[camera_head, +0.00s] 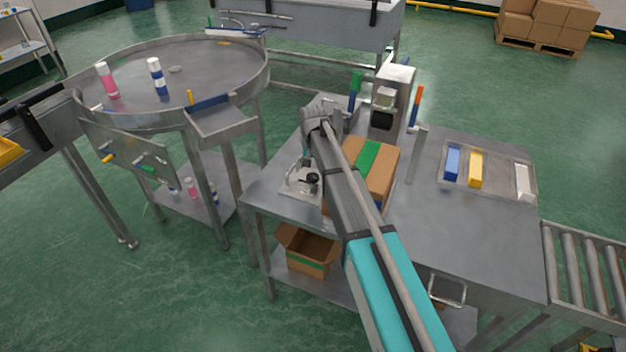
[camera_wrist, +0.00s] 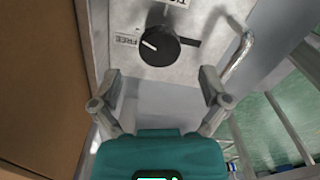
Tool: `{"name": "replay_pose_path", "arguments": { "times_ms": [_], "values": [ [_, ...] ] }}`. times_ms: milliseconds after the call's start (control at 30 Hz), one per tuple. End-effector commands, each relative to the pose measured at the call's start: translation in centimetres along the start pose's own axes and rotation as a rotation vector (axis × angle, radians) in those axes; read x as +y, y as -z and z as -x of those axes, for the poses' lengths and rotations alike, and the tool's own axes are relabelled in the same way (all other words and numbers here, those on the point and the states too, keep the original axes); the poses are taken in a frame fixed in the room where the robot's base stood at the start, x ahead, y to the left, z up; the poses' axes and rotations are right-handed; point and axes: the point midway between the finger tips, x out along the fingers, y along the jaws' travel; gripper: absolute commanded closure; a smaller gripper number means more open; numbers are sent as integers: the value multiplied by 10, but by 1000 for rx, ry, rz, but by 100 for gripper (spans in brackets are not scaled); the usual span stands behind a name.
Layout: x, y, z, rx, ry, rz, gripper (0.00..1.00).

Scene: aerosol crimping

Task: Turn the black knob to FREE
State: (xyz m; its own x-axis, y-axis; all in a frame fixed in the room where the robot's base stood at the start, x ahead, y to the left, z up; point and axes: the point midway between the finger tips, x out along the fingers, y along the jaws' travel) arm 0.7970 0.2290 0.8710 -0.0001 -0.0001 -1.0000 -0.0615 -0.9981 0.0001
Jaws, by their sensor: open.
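The black knob (camera_wrist: 168,46) sits on a pale plate (camera_wrist: 206,70) in the wrist view. A white mark shows on the knob's left side, facing the FREE label (camera_wrist: 127,40). A second label (camera_wrist: 178,3) is cut off at the top edge. My gripper (camera_wrist: 160,76) is open and empty, its two fingers spread on either side below the knob, apart from it. In the head view the knob (camera_head: 312,179) is small and dark on the plate (camera_head: 291,190) on the steel table, with my gripper (camera_head: 305,161) close by; its mark is too small to read there.
A cardboard box with green tape (camera_head: 381,163) stands beside my arm; its brown side (camera_wrist: 40,80) fills the wrist view's left. A bent metal rod (camera_wrist: 238,58) is right of the knob. A tray (camera_head: 505,177) with coloured blocks lies on the table's right.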

Motion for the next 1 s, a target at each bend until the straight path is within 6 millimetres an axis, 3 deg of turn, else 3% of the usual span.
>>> {"name": "replay_pose_path", "arguments": {
  "times_ms": [400,933,1000],
  "values": [
    [1,0,-31,0,0,-1,4],
    [1,0,-35,0,0,-2,4],
    [1,0,-35,0,0,-2,15]
  ]
}}
